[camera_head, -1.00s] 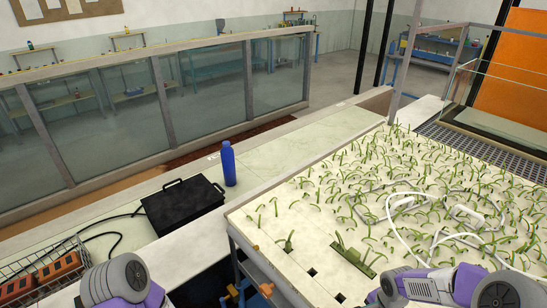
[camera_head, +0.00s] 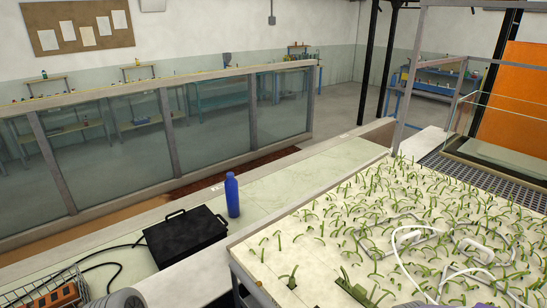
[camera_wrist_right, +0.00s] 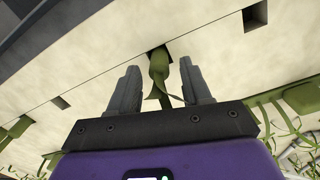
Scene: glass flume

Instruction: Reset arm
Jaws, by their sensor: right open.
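My right gripper (camera_wrist_right: 160,92) shows in the right wrist view with its two dark fingers apart. A green plant strip (camera_wrist_right: 158,70) hangs from a square hole in the pale panel and shows between the fingers; I cannot tell whether it touches them. In the head view only bits of my arms show at the bottom edge, and neither gripper's jaws are visible there. My left gripper is not in view.
The pale planted panel (camera_head: 300,262) with many green shoots and white cables fills the right. A black case (camera_head: 185,235) and a blue bottle (camera_head: 232,195) stand on the ledge left of it. A wire basket (camera_head: 48,290) is at lower left. Glass flume panels (camera_head: 120,150) stand behind.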

